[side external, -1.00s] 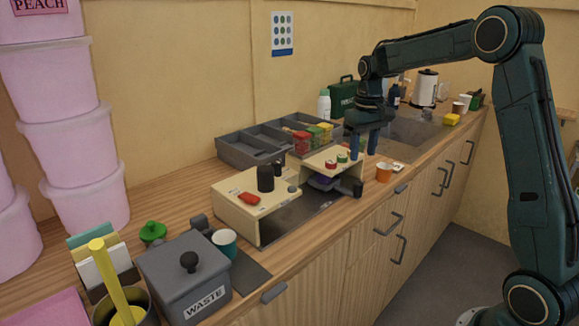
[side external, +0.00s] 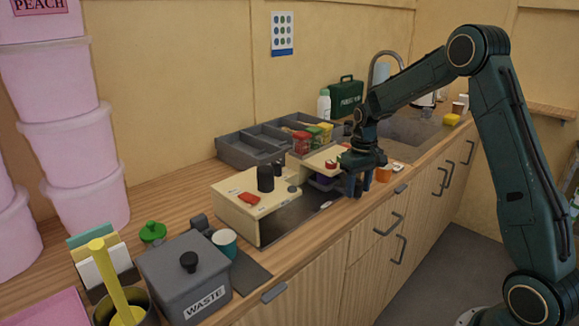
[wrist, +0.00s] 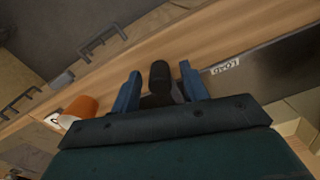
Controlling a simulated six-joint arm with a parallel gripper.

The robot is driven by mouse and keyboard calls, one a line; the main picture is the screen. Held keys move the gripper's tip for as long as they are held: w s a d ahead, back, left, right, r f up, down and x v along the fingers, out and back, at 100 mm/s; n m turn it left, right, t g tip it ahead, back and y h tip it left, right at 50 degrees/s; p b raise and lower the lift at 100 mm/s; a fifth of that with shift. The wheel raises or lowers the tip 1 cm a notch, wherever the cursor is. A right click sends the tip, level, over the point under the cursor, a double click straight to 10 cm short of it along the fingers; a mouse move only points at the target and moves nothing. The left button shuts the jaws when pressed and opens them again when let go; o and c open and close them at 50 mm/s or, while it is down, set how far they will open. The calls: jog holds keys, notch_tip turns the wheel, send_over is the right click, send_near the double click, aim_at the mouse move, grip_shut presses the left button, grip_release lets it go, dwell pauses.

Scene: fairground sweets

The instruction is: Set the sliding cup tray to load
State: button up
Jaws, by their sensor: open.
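The sliding cup tray (side external: 322,183) shows as a dark purple-edged shape under the right cream box (side external: 318,162) of the machine in the side view. Its black handle (wrist: 160,75) stands between my two blue fingers in the wrist view, with a gap on at least one side. My gripper (side external: 356,186) is open and low at the right end of the machine; in the side view it hides the handle. A white LOAD label (wrist: 225,67) lies on the dark metal track (wrist: 265,70), to the right of my fingers in the wrist view.
An orange cup (side external: 384,173) stands close beside my gripper, and also shows in the wrist view (wrist: 80,107). The left cream box (side external: 235,212) carries a black knob and a red switch. The dark track (side external: 290,218) between the boxes is clear. A grey waste bin (side external: 180,270) stands front left.

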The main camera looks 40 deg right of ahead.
grip_shut()
jog(key=shift+a, duration=0.15)
jog(key=a, duration=1.1)
jog(key=shift+a, duration=0.15)
grip_release()
